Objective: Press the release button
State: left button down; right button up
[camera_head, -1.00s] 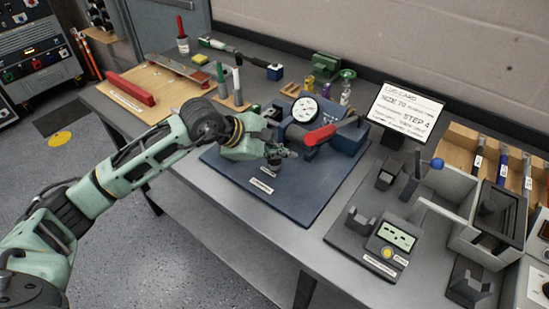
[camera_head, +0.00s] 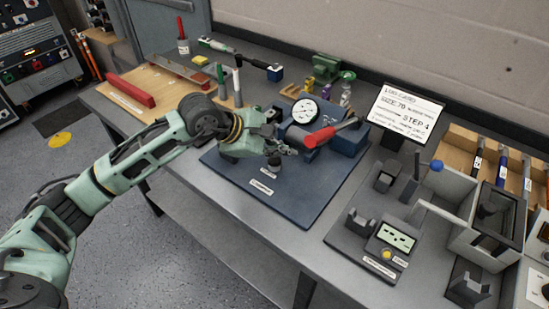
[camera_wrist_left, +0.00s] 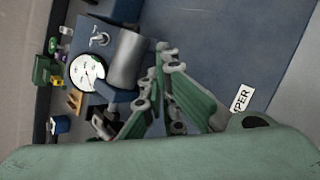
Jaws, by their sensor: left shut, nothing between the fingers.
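A blue crimper base (camera_head: 240,180) on the bench carries a machine with a white dial gauge (camera_head: 305,111) and a red-handled lever (camera_head: 319,136). A small dark knob (camera_head: 273,168) stands on the base behind its label; I cannot read whether it is the release button. My left gripper (camera_head: 289,148) is shut and empty, low over the base between knob and machine. The wrist view shows its fingers (camera_wrist_left: 168,62) beside a grey cylinder (camera_wrist_left: 124,62) and the dial (camera_wrist_left: 87,72); contact cannot be told. My right gripper is out of view.
A tester with a screen and yellow button (camera_head: 387,254) stands at right, near a grey box (camera_head: 456,238). A lug card (camera_head: 405,112) stands behind. A wooden board (camera_head: 165,92) lies at left. The front of the blue base is clear.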

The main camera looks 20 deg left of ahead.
aim_at(279, 163)
pick_arm(q)
notch_tip(279, 163, up, 5)
jog(key=shift+r+p, duration=0.1)
jog(key=shift+p, duration=1)
dwell(0.3)
